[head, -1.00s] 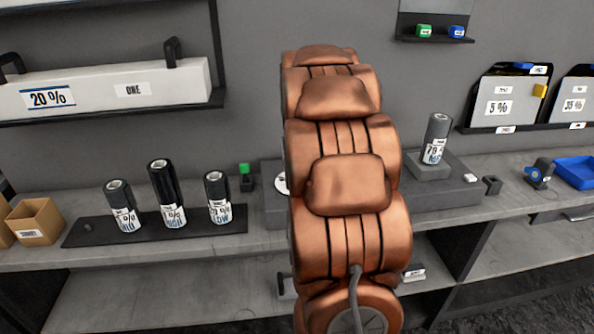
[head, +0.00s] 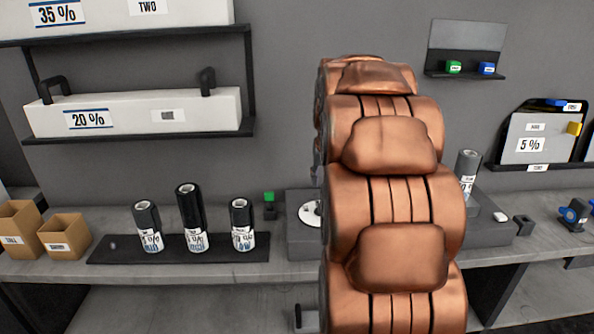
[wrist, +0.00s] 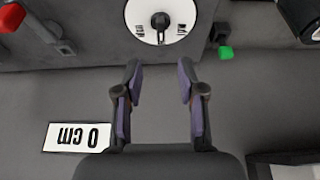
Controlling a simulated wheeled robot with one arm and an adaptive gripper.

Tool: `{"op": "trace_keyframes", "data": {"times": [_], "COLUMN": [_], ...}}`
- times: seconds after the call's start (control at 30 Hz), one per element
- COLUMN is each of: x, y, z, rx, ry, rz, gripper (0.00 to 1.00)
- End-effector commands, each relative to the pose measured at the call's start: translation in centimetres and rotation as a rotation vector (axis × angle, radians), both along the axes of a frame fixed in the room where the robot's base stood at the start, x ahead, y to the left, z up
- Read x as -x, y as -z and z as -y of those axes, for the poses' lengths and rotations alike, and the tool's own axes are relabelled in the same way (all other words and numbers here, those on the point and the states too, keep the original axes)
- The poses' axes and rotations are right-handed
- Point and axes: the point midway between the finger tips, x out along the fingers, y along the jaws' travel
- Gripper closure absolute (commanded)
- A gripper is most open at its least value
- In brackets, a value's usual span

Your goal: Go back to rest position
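My gripper (wrist: 160,92) shows in the wrist view with its two purple-padded fingers apart and nothing between them. It hangs over a bare grey surface. Beyond the fingertips is a white round dial (wrist: 160,18) with a black knob, and a green block (wrist: 225,52) is to its right. In the head view my copper-coloured arm fills the middle right and hides my gripper and part of the bench. The white dial also shows just left of the arm (head: 310,212).
Several film rolls stand on a dark tray (head: 110,248) on the bench (head: 60,268). Cardboard boxes (head: 66,234) are at the left. A shelf (head: 150,138) holds a long 20 % box (head: 140,110). Another roll (head: 468,163) stands right of my arm. A "0 cm" label (wrist: 77,137) lies near my gripper.

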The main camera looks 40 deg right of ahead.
Motion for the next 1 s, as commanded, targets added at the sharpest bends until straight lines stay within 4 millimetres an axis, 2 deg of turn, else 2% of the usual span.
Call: {"op": "trace_keyframes", "data": {"times": [0.23, 0.37, 0.47, 0.53, 0.67, 0.8, 0.87, 1.0], "x": [0.0, 0.1, 0.7, 1.6, 4.2, 8.0, 9.8, 14.7], "y": [0.0, 0.0, 0.5, 0.8, 1.8, 2.9, 3.4, 4.7], "z": [-0.1, -2.4, -6.4, -9.9, -16.3, -22.4, -24.6, -29.2], "rx": [-0.001, -0.013, -0.039, -0.059, -0.099, -0.134, -0.144, -0.166], "ry": [-0.002, -0.031, -0.083, -0.13, -0.22, -0.316, -0.357, -0.45], "rz": [-0.001, -0.015, -0.049, -0.078, -0.148, -0.226, -0.259, -0.343], "gripper": [0.6, 0.6, 0.6, 0.6, 0.6, 0.6, 0.6, 0.6]}}
